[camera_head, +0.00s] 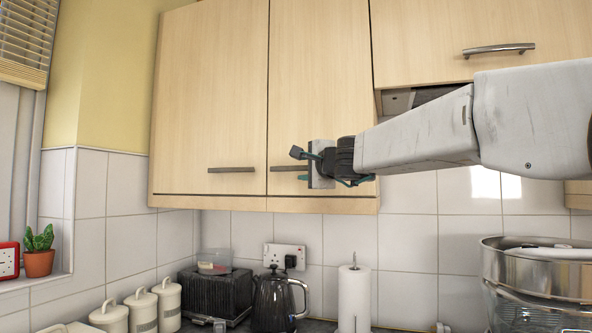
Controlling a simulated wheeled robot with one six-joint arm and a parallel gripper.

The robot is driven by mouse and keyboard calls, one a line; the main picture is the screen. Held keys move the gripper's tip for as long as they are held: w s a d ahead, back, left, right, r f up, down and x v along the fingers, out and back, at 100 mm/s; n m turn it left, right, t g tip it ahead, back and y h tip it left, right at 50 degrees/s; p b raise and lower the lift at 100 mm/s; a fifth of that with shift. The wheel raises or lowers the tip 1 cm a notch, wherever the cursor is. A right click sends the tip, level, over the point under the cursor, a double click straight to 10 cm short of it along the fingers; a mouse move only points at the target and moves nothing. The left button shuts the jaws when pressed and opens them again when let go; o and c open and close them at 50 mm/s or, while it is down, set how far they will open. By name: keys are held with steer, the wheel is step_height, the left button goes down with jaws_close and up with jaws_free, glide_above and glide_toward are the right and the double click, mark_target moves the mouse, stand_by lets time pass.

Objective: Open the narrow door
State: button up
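The narrow door (318,75) is the right one of two pale wood wall-cabinet doors, and it looks closed. Its grey bar handle (283,168) lies level near the bottom edge; the right part is hidden by my gripper. My gripper (300,166) reaches in from the right in front of this door's lower part. Its dark fingers show apart, one above and one below the handle's line. I see no finger pressed on the handle, and I cannot tell whether they touch it.
A wider door (210,90) with its own handle (231,170) adjoins on the left. Another cabinet door (470,35) is at upper right.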

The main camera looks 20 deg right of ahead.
mark_target(297, 168)
steer(key=shift+w+a, duration=0.25)
steer(key=shift+w, duration=1)
steer(key=shift+w+a, duration=0.2)
steer(key=shift+w, duration=1.05)
